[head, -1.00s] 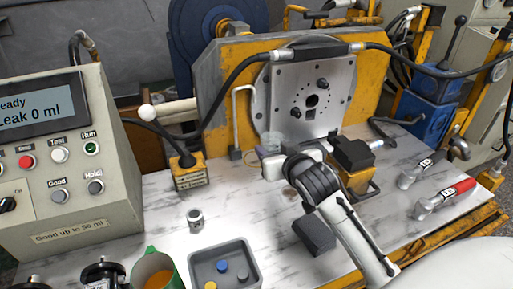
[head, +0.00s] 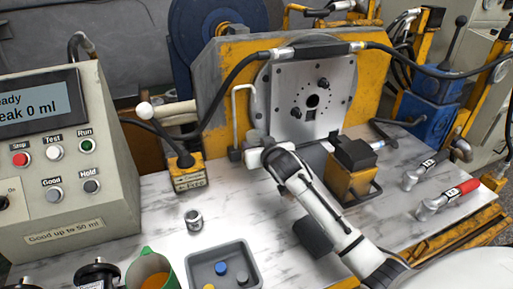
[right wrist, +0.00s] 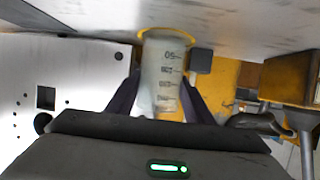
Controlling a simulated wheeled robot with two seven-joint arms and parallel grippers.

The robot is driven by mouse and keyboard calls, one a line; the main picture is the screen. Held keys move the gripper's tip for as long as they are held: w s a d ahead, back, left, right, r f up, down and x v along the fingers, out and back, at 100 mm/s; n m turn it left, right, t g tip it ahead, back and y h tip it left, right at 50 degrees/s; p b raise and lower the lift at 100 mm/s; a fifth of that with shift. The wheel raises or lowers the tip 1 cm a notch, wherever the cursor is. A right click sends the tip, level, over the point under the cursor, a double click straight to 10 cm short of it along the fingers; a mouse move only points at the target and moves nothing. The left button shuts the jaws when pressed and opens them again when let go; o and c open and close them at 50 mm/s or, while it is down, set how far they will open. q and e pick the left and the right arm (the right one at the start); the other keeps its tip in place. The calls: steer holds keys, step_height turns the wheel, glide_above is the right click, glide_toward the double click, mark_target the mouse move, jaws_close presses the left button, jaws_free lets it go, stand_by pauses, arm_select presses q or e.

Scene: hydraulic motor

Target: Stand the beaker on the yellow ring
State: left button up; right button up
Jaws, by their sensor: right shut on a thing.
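In the right wrist view the clear beaker (right wrist: 162,82) with dark graduation marks is between the two dark fingers of my right gripper (right wrist: 164,74), which is shut on it. The picture is upside down there, with the table at the top. The yellow ring (right wrist: 170,31) shows as an arc around the table-side end of the beaker. I cannot tell whether the beaker touches the table. In the head view my right gripper (head: 257,154) is low in front of the motor plate and hides the beaker and ring. My left gripper is not in view.
The motor plate (head: 310,98) stands behind. A yellow-and-black block (head: 352,168) is close right of my gripper, and a bent pale pipe (head: 240,115) is close left. A metal fitting (head: 194,220), grey tray (head: 190,263) and green jug (head: 172,272) are at the front.

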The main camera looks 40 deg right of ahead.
steer(key=shift+w+f, duration=0.15)
steer(key=shift+w, duration=0.05)
steer(key=shift+f, duration=0.2)
steer(key=o, duration=0.9)
steer(key=shift+c, duration=0.2)
steer(key=shift+r, duration=0.1)
steer(key=shift+s+r, duration=0.15)
steer(key=p+v, duration=0.2)
steer(key=v, duration=0.9)
steer(key=shift+s, duration=0.35)
